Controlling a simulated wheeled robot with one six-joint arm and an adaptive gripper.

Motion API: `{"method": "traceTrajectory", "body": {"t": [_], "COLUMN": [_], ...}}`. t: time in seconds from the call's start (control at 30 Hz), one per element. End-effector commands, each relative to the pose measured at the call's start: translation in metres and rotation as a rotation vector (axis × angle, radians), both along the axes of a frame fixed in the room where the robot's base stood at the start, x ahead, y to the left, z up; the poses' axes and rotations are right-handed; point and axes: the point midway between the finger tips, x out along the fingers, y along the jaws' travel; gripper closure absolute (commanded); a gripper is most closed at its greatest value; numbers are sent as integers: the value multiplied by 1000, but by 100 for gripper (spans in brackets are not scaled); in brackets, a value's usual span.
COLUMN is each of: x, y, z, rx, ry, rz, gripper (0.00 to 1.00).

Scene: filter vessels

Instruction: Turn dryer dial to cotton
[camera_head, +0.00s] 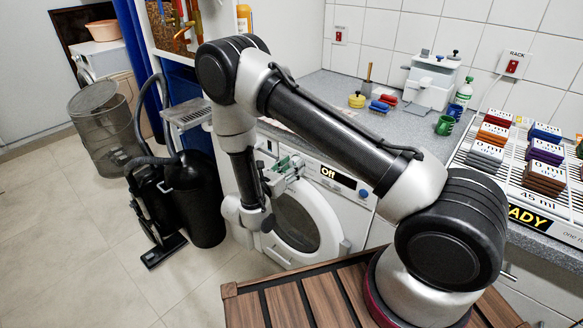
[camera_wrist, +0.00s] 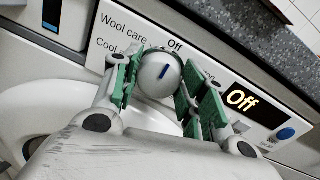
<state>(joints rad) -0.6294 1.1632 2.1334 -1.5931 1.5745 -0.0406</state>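The dryer (camera_head: 352,225) is a white front-loader with a round door, below the counter. Its round grey dial (camera_wrist: 158,76) with a blue mark shows in the wrist view. The mark points up toward the printed "Off". The lit display (camera_wrist: 241,99) reads "Off", also in the head view (camera_head: 338,178). "Wool care" and part of "Cool" are readable left of the dial; other labels, including any cotton label, are hidden by my fingers. My gripper (camera_wrist: 165,88), with green finger pads, is open at the panel, one finger either side of the dial. Contact cannot be told.
A blue round button (camera_wrist: 286,133) is right of the display. The counter edge (camera_wrist: 243,52) runs just above the panel. In the head view, a black vacuum cleaner (camera_head: 195,200) stands left of the dryer, and a rack with several coloured blocks (camera_head: 545,178) is on the right counter.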

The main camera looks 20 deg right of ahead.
Motion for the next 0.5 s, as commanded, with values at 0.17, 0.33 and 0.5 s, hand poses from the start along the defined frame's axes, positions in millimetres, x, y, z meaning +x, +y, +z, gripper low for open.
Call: {"method": "traceTrajectory", "body": {"t": [0.17,0.33,0.5], "x": [0,0,-1], "y": [0,0,0], "z": [0,0,0], "rx": [1,17,62], "ry": [-2,-26,-93], "rz": [0,0,0], "gripper": [81,81,81]}}
